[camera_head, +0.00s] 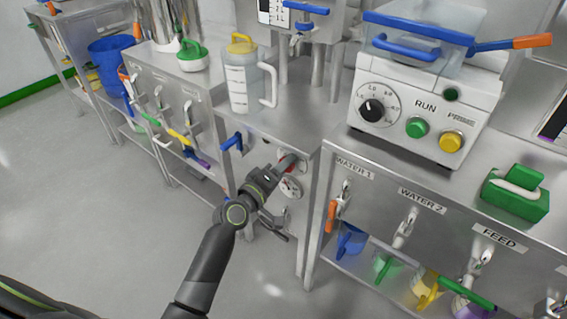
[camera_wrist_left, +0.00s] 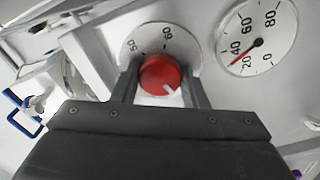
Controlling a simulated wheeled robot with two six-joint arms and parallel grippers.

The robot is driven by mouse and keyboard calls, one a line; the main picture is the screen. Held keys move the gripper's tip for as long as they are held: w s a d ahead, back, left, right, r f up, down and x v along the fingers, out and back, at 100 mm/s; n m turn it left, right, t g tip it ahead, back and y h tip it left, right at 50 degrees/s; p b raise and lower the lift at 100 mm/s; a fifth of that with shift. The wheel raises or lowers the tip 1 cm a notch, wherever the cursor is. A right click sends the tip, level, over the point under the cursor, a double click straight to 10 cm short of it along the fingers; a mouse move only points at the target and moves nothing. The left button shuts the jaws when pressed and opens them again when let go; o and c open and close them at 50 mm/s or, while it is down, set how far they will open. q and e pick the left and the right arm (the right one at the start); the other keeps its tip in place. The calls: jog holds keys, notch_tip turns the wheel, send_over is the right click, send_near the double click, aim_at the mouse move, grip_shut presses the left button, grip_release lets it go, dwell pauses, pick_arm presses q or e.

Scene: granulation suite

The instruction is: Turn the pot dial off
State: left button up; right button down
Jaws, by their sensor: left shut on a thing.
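The pot dial is a red round knob (camera_wrist_left: 160,73) on a white scale plate, with 50 and 60 readable above it in the left wrist view. Its white pointer mark faces the lower right of that view. My left gripper (camera_wrist_left: 160,85) has one finger on each side of the knob and is shut on it. In the head view my left gripper (camera_head: 284,168) reaches the front panel of the steel stand and largely hides the knob. My right gripper is not in view.
A round gauge (camera_wrist_left: 258,38) with a red needle sits beside the dial, its needle between 20 and 40. A blue-handled tap (camera_head: 233,142) is left of my gripper. A clear jug (camera_head: 241,85) stands above. The WATER and FEED bench (camera_head: 390,185) is to the right.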

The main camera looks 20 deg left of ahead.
pick_arm(q)
jog(key=shift+n+p, duration=0.3)
jog(key=shift+n, duration=0.6)
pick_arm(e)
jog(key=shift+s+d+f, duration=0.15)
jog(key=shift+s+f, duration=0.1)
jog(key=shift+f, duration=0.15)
pick_arm(q)
jog(key=o, duration=1)
jog(key=shift+c, duration=0.2)
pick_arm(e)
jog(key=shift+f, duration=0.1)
pick_arm(q)
jog(key=b+v, duration=0.1)
jog(key=v, duration=1.6)
jog(key=shift+s, duration=0.25)
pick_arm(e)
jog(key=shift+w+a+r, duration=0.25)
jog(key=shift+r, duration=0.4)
pick_arm(q)
jog(key=shift+a, duration=0.1)
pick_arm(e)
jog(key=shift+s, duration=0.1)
